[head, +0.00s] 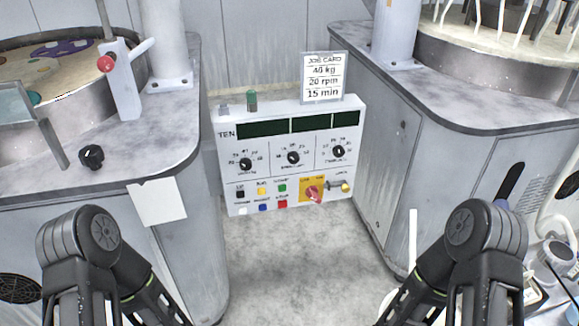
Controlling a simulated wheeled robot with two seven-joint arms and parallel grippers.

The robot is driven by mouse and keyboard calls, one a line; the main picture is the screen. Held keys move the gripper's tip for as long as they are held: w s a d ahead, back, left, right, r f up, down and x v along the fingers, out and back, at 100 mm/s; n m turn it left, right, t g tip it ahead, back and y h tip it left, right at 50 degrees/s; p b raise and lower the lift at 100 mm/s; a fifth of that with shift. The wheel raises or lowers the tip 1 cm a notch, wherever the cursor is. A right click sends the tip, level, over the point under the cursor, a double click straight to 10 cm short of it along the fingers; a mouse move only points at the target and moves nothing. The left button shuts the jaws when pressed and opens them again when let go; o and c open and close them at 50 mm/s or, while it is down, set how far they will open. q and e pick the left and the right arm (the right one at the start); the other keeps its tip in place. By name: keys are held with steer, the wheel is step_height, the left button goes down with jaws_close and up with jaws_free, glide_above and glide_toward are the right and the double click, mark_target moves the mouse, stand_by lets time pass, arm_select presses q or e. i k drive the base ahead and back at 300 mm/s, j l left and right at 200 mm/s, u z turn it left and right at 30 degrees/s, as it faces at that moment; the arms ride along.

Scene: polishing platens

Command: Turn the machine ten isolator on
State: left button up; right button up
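The machine ten control panel (227,165) is a white box marked TEN, standing between two grey machine bodies. The isolator (313,195) is a red rotary handle on a yellow plate at the panel's lower right. Its handle looks tilted, but its on or off position is too small to read. A small metal and brass fitting (341,186) sits just right of the yellow plate. Both my arms come in at the bottom corners, well short of the panel. Neither gripper shows; both are below the picture edge.
Three black dials (293,158) and several coloured buttons (262,190) are on the panel. A job card (324,78) stands on top beside a green cylinder (252,101). Machine bodies flank the panel left (100,190) and right (470,150). The floor (290,260) before it is clear.

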mark_target(311, 191)
steer(key=i+z, duration=0.15)
steer(key=z, duration=0.2)
steer(key=i+z, duration=0.3)
steer(key=k+l, duration=0.05)
steer(key=k, duration=0.05)
